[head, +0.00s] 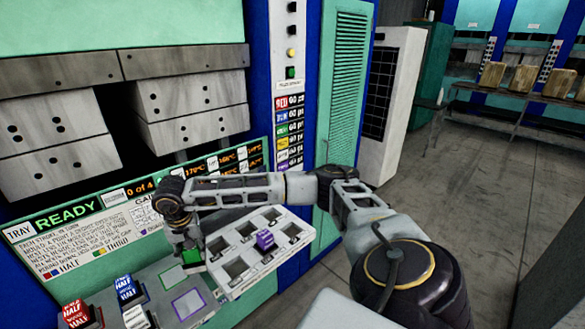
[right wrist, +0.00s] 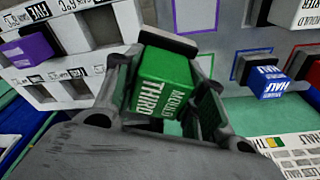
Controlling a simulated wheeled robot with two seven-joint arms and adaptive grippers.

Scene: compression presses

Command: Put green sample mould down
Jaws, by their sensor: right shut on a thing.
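The green sample mould (right wrist: 160,88), lettered "MOULD" and "THIRD", sits between the fingers of my right gripper (head: 191,262). The gripper is shut on it. In the head view the green mould (head: 192,255) is small and partly covered by the gripper, just left of the white tray. A green outlined square (head: 177,276) lies on the panel close below it. Whether the mould touches the panel cannot be told. My left gripper is not in view.
The white slotted tray (head: 218,246) holds a purple mould (head: 265,240). A blue mould (head: 127,289), a red mould (head: 78,314) and a white mould (head: 137,317) stand on the panel at left. A purple outlined square (head: 187,303) is empty. Heavy press blocks (head: 190,108) hang above.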

